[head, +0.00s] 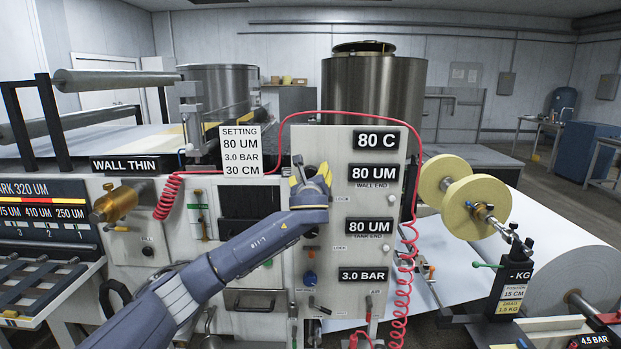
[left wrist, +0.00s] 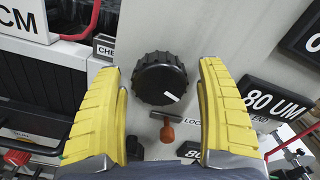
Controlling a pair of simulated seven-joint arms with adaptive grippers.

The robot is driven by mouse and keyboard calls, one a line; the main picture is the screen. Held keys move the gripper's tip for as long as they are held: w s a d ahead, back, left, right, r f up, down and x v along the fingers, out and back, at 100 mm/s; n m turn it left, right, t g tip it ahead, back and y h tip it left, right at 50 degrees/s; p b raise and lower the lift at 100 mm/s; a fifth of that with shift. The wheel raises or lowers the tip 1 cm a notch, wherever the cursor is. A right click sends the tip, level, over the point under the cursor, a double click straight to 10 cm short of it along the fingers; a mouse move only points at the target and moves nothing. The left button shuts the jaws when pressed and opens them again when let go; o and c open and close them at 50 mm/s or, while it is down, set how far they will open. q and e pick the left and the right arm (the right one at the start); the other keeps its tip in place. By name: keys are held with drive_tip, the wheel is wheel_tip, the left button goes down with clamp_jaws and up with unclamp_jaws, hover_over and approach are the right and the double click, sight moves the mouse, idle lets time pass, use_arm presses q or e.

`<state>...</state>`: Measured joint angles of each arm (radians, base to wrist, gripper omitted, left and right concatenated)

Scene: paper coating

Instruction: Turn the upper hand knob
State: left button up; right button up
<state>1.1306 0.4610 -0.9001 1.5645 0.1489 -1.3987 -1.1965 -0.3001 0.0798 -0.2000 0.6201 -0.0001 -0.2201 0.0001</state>
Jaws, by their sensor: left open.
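The upper hand knob (left wrist: 158,72) is a black, ridged round knob with a short white mark at its lower right edge in the left wrist view. It sits on the light grey panel (head: 340,265). My left gripper (head: 311,172) is open in front of the panel, and its hand hides the knob in the head view. In the left wrist view its yellow fingers (left wrist: 160,68) stand on either side of the knob, with visible gaps at both sides. Whether the fingertips are level with the knob in depth, I cannot tell. My right gripper is not in view.
A lock lever with an orange end (left wrist: 167,132) is just below the knob. Readout signs (head: 374,173) stand to its right. A red hose (head: 400,290) hangs at the panel's right edge. A blue knob (head: 310,278) is lower on the panel.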

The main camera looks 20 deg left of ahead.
use_arm(q)
drive_tip(key=c, duration=1.2)
drive_tip(key=shift+c, duration=0.2)
drive_tip(key=n, duration=0.4)
drive_tip(key=shift+r+n, duration=0.1)
drive_tip(key=shift+n, duration=1.7)
drive_tip(key=shift+d+n, duration=0.1)
drive_tip(key=shift+n, duration=0.2)
drive_tip(key=o, duration=1.2)
